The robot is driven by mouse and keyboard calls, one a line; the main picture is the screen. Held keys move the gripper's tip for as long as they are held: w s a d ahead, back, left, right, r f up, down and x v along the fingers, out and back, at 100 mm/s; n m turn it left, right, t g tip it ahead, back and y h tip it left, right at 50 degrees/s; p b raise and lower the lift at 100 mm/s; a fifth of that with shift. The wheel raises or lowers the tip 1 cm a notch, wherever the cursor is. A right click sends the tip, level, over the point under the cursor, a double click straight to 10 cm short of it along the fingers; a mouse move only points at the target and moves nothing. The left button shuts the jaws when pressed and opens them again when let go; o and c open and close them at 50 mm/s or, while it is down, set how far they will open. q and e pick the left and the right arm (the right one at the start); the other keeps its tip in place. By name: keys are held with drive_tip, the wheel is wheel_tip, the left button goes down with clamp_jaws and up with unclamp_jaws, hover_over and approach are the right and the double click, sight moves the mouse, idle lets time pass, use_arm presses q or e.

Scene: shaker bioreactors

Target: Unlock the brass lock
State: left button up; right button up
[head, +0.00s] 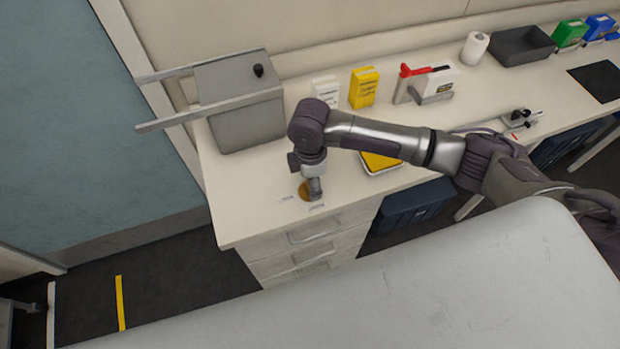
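A small round brass-coloured thing (303,192), which looks like the brass lock, is on the bench top near its front left corner. My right arm reaches in from the right and its gripper (315,192) points down at the brass thing, partly covering it. The fingers are small and seen from above, so I cannot tell whether they are open, shut or touching it. Two small white labels lie on the bench beside it, one on each side. My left gripper is not in view.
A grey box (245,118) with two long bars stands at the left. A yellow-topped tray (381,162) lies partly under my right arm. Behind are a white box (326,92), a yellow box (364,88) and a red-and-white device (432,84). Drawers (310,250) are below.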

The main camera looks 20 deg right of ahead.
drive_tip(key=shift+r, duration=0.1)
drive_tip(key=shift+w+r, duration=0.1)
drive_tip(key=shift+r, duration=0.45)
wheel_tip(320, 180, up, 11)
